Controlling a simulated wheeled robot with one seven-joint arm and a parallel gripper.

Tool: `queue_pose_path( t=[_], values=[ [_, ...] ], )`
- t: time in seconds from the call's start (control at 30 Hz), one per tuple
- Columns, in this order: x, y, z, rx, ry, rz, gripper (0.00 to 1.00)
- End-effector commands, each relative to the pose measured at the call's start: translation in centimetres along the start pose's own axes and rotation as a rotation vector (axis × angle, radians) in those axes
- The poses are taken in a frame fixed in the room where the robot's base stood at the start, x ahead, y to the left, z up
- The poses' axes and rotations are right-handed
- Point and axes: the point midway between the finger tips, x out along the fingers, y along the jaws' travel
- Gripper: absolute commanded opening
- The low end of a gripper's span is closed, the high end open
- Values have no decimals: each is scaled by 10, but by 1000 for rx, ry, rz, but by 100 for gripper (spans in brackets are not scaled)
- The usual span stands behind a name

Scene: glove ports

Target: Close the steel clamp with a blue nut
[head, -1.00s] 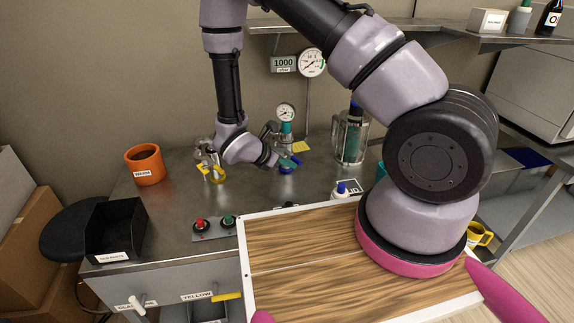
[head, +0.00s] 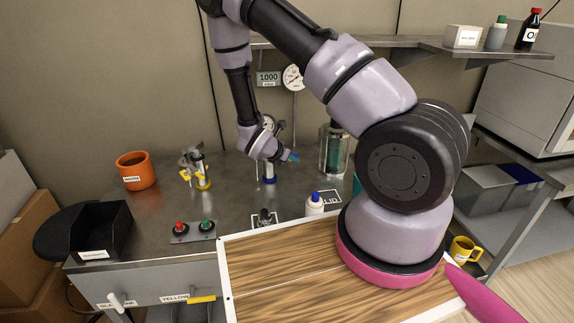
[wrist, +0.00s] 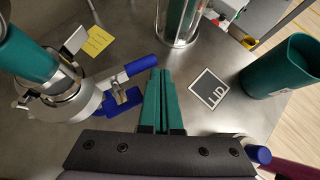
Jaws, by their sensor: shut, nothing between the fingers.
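The steel clamp (wrist: 88,101) with blue parts sits around an upright pipe with a teal body (wrist: 28,55) at the left of the wrist view. A blue-ended arm (wrist: 138,66) points right, and another blue part (wrist: 122,99) lies beside a small bolt. I cannot tell how far the clamp is closed. In the head view its blue part (head: 269,180) shows low on the post beneath a gauge. My gripper (wrist: 161,75) is shut and empty, with teal fingers just right of the blue parts. In the head view my gripper (head: 293,157) is right of and above the clamp.
A glass vessel (head: 333,150) stands right of the clamp, near a LID mark (wrist: 209,93) and a teal cup (wrist: 283,70). A yellow-marked clamp (head: 202,178) and an orange pot (head: 136,171) are at left. A white bottle (head: 314,204) stands in front.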

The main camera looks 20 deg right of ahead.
Motion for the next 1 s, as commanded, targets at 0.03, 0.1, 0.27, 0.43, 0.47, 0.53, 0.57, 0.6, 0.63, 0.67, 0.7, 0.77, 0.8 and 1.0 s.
queue_pose_path(
  t=[0.03, 0.1, 0.27, 0.43, 0.47, 0.53, 0.57, 0.6, 0.63, 0.67, 0.7, 0.77, 0.8, 1.0],
  values=[
    [5, 1, 4, 2, -1, -1, 0],
    [11, 3, 10, 2, -2, -2, 0],
    [22, 10, 18, 2, -1, -1, 0],
    [30, 15, 25, 1, -1, 0, 0],
    [31, 16, 26, 2, -1, -1, 0],
    [32, 17, 27, 2, -1, -1, 0],
    [33, 17, 27, 2, -1, -1, 0],
    [34, 18, 28, 1, -1, 0, 0],
    [34, 18, 28, 1, -1, 0, 0],
    [34, 18, 28, 1, -1, 0, 0],
    [35, 19, 29, 1, -1, 0, 0],
    [35, 19, 29, 1, -1, 0, 0],
    [35, 19, 29, 1, -1, 0, 0],
    [35, 19, 29, 0, -1, 0, 0]
  ],
)
